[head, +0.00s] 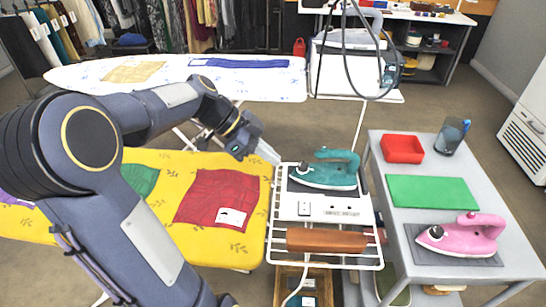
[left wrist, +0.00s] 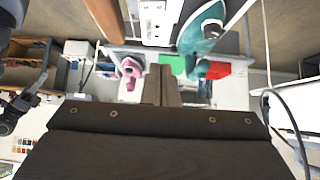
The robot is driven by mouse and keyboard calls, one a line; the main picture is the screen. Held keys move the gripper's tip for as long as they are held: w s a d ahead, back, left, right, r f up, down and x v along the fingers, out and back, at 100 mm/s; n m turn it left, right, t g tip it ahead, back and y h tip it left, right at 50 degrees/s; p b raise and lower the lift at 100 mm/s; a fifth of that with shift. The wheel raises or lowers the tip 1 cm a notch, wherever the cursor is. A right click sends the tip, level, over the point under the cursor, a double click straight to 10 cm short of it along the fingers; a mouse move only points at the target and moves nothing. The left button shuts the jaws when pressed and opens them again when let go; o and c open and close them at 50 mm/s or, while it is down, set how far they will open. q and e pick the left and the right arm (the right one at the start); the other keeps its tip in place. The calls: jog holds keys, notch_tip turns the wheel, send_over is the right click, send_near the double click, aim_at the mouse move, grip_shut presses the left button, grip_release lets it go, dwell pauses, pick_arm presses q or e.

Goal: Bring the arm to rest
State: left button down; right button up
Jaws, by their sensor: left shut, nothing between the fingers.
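My left arm reaches in from the left in the head view, over the yellow ironing board (head: 160,163). My left gripper (head: 268,152) is shut and empty, just left of the teal iron (head: 328,172) and near the back left of the white wire-framed iron rest (head: 288,207). The right gripper cannot be made out in either view; dark parts of my body show at the left wrist view's left edge.
A white patterned board (head: 255,85) stands behind. A hose (head: 352,75) hangs at the back. Open floor lies between.

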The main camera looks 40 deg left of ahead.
dwell(0.3)
pick_arm(q)
jog(key=s+d+r+n+y+p, duration=0.1)
jog(key=s+d+n+y+p, duration=0.1)
jog(key=s+d+n, duration=0.4)
jog(key=s+d+n+t+y+p, duration=0.1)
jog(key=s+d+n+y+p, duration=0.1)
jog(key=s+d+n+p, duration=0.2)
jog(key=s+d+n, duration=0.1)
jog(key=s+n, duration=0.2)
jog(key=s, duration=0.3)
jog(key=shift+s+d+r+p, duration=0.25)
jog(key=shift+d+r+p, duration=0.1)
jog(key=shift+d+p, duration=0.05)
